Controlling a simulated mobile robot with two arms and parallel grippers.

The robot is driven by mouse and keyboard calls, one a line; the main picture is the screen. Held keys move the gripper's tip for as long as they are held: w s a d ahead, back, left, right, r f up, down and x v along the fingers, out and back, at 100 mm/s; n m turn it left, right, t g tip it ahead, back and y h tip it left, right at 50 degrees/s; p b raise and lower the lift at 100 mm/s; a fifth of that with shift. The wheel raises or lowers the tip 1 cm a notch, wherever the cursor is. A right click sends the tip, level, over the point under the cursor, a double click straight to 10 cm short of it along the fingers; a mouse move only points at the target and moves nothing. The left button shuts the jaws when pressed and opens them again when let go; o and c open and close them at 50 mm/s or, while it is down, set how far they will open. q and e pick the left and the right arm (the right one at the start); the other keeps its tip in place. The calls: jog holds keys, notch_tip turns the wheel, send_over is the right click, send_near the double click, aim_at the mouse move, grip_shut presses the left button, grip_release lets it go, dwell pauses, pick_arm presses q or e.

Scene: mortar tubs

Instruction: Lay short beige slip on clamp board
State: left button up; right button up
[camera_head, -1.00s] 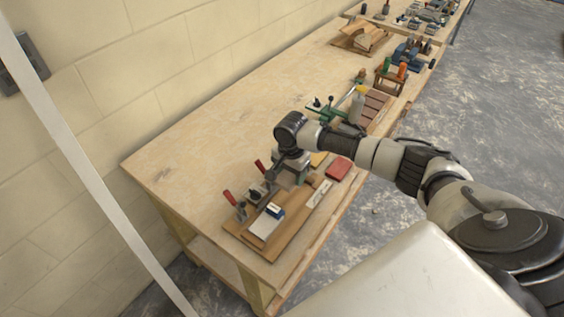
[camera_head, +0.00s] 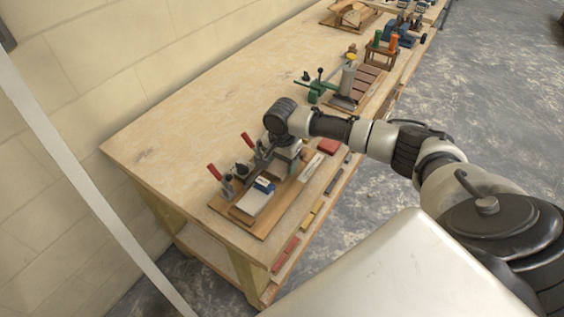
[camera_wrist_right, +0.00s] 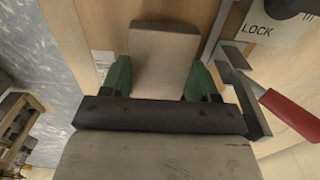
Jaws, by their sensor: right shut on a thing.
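My right gripper (camera_head: 292,160) is over the far part of the clamp board (camera_head: 284,201), near the front edge of the workbench. In the right wrist view its green fingers (camera_wrist_right: 160,78) are shut on the short beige slip (camera_wrist_right: 163,48), one on each side. The slip is held over a wooden surface; I cannot tell whether it touches. One clamp's red handle (camera_wrist_right: 291,114) is right of the gripper in the wrist view. My left gripper is out of view.
A red block (camera_head: 329,147) lies beyond the board, with a white label (camera_head: 311,168) near the bench edge. The bench's wall side is clear. Coloured strips (camera_head: 286,254) show along the front.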

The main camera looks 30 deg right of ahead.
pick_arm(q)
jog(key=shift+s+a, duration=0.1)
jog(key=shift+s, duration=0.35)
pick_arm(e)
jog(key=shift+r, duration=0.1)
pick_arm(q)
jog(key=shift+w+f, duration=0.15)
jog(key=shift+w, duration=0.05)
pick_arm(e)
jog(key=shift+f, duration=0.65)
jog(key=o, duration=1.2)
